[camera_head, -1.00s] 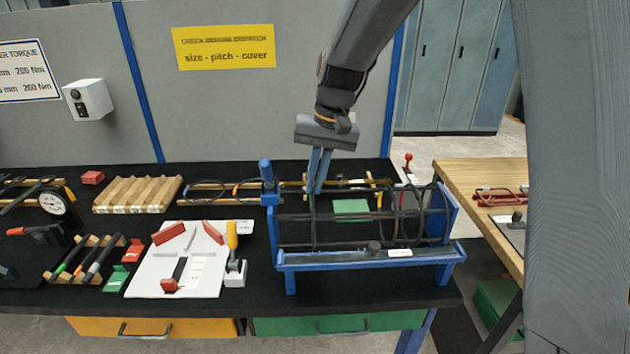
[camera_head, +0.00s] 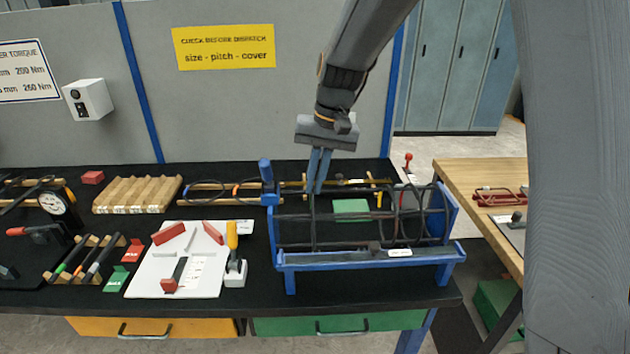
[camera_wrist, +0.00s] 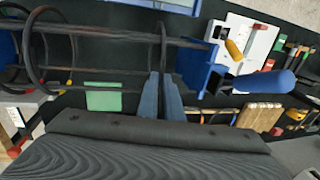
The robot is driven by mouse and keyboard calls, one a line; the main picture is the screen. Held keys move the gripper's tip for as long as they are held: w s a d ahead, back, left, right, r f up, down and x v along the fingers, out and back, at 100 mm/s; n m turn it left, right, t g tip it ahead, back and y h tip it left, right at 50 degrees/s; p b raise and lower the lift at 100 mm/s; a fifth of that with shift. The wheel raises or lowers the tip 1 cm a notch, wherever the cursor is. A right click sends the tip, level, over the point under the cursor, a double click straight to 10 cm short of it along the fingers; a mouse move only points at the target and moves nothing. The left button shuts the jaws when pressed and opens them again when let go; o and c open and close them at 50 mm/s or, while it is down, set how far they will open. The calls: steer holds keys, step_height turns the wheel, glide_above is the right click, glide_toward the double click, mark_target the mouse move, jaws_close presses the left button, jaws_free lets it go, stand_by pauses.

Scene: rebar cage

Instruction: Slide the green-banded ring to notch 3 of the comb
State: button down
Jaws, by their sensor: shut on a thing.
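My gripper (camera_head: 315,190) points down at the left part of the blue-ended rebar cage, its fingers shut on a thin dark ring (camera_head: 312,222). In the wrist view, the fingertips (camera_wrist: 163,78) meet this ring (camera_wrist: 163,45), which stands around the long dark bars. I cannot make out a green band on it; the fingers hide part of it. Other dark rings (camera_head: 396,215) stand farther right in the cage. A blue rail (camera_head: 330,261) with a white label runs along the cage's front. It may be the comb, but its notches are too small to tell.
The blue left post (camera_head: 267,178) rises close to my gripper; it also shows in the wrist view (camera_wrist: 275,83). A green block (camera_head: 351,210) lies behind the bars. A white board (camera_head: 190,280) and a yellow-handled clamp (camera_head: 232,240) are to the left. The cage's middle has free room.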

steer(key=shift+d+r, duration=0.1)
steer(key=shift+d, duration=0.1)
steer(key=c, duration=1.9)
jaws_free()
steer(key=shift+d+r+b, duration=0.25)
steer(key=shift+r+b, duration=0.1)
steer(key=shift+r, duration=0.9)
steer(key=shift+d+r+b, duration=0.25)
steer(key=shift+r+b, duration=0.05)
steer(key=shift+r, duration=1)
steer(key=shift+d+r+b, duration=0.25)
steer(key=shift+r+b, duration=0.1)
steer(key=shift+r, duration=0.9)
steer(key=shift+s, duration=0.1)
